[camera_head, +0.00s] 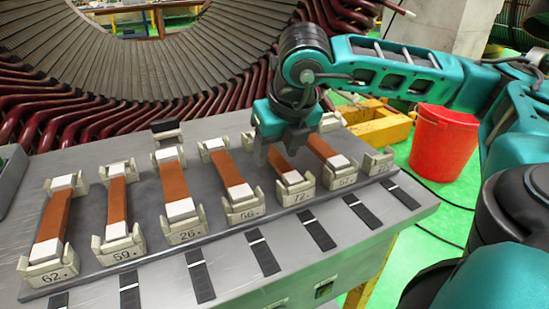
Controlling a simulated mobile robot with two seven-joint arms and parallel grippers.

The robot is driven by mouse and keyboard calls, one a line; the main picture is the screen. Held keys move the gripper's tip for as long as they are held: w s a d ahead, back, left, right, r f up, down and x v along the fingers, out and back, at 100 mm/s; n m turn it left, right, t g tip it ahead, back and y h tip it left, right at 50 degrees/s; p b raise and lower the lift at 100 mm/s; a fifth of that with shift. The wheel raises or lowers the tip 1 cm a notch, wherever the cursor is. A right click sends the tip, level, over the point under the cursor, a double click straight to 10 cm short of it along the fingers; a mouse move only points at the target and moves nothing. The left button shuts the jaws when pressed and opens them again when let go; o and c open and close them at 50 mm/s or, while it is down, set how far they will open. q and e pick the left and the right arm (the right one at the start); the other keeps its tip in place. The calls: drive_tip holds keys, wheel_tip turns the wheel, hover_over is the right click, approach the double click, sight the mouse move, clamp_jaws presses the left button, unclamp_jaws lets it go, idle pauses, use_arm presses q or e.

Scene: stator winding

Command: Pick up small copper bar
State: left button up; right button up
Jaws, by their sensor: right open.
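Several copper bars with white ends lie in numbered cream holders on a grey plate (120,262). They include bars at holders 62 (52,222), 59 (117,200), 26 (174,182), 56 (227,168), 72 (279,160) and 57 (321,147). The frame does not settle which one is the small copper bar. My right gripper (276,148) points down over the far part of the bar at holder 72, hiding its far end. Its fingers are open; I cannot tell whether they touch the bar. My left gripper is not in view.
The rightmost holder (378,163) appears empty. Dark strips (264,255) lie along the table's front edge. The large stator (150,60) with dark red coil ends stands behind the table. A red bucket (443,145) and a yellow frame (376,122) stand at right on green floor.

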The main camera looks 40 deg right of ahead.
clamp_jaws()
idle(0.5)
